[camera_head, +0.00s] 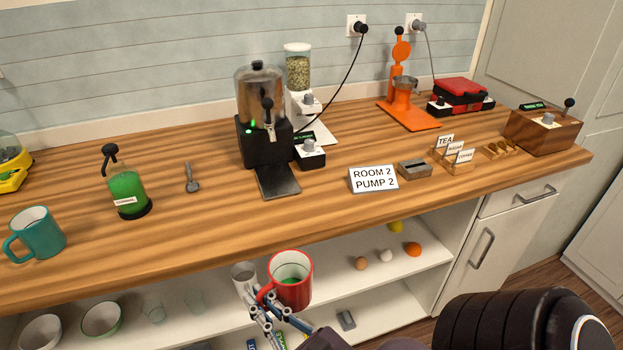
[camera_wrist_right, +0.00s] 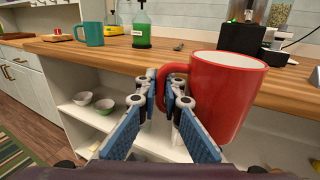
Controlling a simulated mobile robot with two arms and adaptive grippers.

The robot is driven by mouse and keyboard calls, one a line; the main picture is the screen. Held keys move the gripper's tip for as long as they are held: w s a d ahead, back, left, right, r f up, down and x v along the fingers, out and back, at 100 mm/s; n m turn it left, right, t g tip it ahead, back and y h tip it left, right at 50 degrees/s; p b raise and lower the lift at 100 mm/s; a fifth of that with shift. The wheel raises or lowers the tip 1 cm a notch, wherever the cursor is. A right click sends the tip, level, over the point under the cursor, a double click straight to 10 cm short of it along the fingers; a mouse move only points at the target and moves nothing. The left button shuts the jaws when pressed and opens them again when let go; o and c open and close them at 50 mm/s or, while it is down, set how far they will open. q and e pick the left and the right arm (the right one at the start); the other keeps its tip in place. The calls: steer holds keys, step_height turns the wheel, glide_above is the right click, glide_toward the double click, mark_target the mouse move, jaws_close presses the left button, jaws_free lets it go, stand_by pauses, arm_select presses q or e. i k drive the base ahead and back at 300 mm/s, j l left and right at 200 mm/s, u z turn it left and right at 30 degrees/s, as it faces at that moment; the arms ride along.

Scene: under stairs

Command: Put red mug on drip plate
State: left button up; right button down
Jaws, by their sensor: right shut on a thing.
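The red mug (camera_head: 291,281) is upright in front of the counter's edge, with some green liquid visible inside. My right gripper (camera_head: 264,303) is shut on the mug's handle, at the mug's left side. The right wrist view shows the red mug (camera_wrist_right: 223,92) large on the right and the gripper's blue fingers (camera_wrist_right: 163,100) at its handle. The dark drip plate (camera_head: 278,181) lies on the counter in front of the black and silver dispenser (camera_head: 264,120); it looks empty. My left gripper is not in view.
A teal mug (camera_head: 36,235), a green pump bottle (camera_head: 127,185) and a spoon (camera_head: 191,178) stand or lie left of the dispenser. A sign (camera_head: 373,179) stands right of the plate. The counter (camera_head: 230,225) is clear in front of the plate. Open shelves (camera_head: 390,268) below hold bowls and fruit.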

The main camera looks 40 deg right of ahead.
mark_target(274, 185)
steer(key=i+j+z, duration=0.15)
steer(key=z, duration=0.35)
steer(key=i+j+z, duration=0.1)
steer(key=j+z, duration=0.35)
steer(key=i+j, duration=0.1)
steer(key=j, duration=0.65)
steer(key=i, duration=0.55)
